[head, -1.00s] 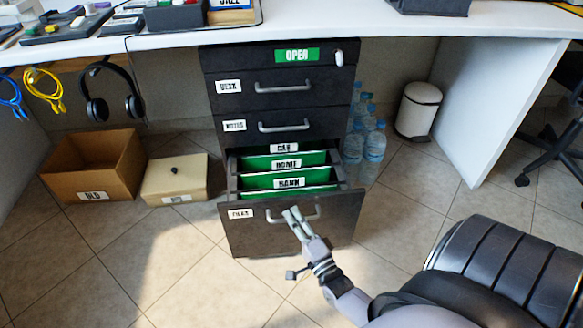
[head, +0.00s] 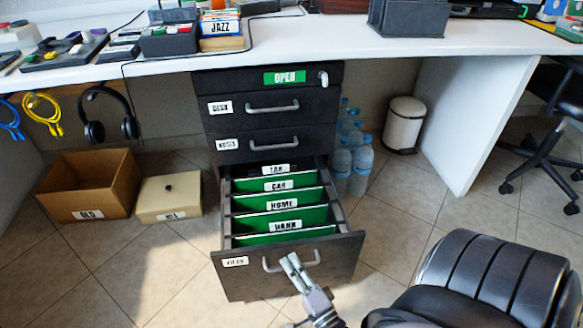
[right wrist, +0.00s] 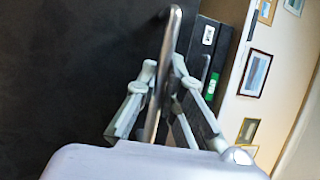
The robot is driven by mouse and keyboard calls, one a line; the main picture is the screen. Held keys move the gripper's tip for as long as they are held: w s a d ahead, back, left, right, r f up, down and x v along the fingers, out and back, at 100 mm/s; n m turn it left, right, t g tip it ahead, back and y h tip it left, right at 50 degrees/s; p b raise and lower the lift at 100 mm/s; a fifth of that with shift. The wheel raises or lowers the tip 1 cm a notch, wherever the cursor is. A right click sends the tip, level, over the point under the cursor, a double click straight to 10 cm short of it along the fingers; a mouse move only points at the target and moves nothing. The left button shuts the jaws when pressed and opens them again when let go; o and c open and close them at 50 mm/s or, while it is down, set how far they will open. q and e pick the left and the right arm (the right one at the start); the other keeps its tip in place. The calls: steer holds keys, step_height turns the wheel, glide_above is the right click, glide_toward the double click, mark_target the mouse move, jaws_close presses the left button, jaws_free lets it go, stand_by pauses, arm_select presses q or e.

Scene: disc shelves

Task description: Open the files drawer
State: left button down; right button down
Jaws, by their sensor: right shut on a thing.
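The files drawer (head: 290,283) is the bottom drawer of a dark cabinet and stands well out from it. Green hanging dividers inside read TAX, CAR, HOME and a partly unclear one in front. My right gripper (head: 294,262) is at the drawer's metal handle (head: 274,267). In the right wrist view the fingers (right wrist: 160,85) are shut around the handle bar (right wrist: 168,50), one on each side. My left gripper is not in view.
Two closed drawers, desk (head: 272,108) and notes (head: 275,143), sit above. Water bottles (head: 352,160) and a white bin (head: 404,124) stand right of the cabinet. Cardboard box (head: 80,208) and beige box (head: 170,198) stand left. A black chair (head: 490,275) is at front right.

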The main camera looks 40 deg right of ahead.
steer(key=shift+f, duration=0.1)
steer(key=c, duration=1.7)
jaws_free()
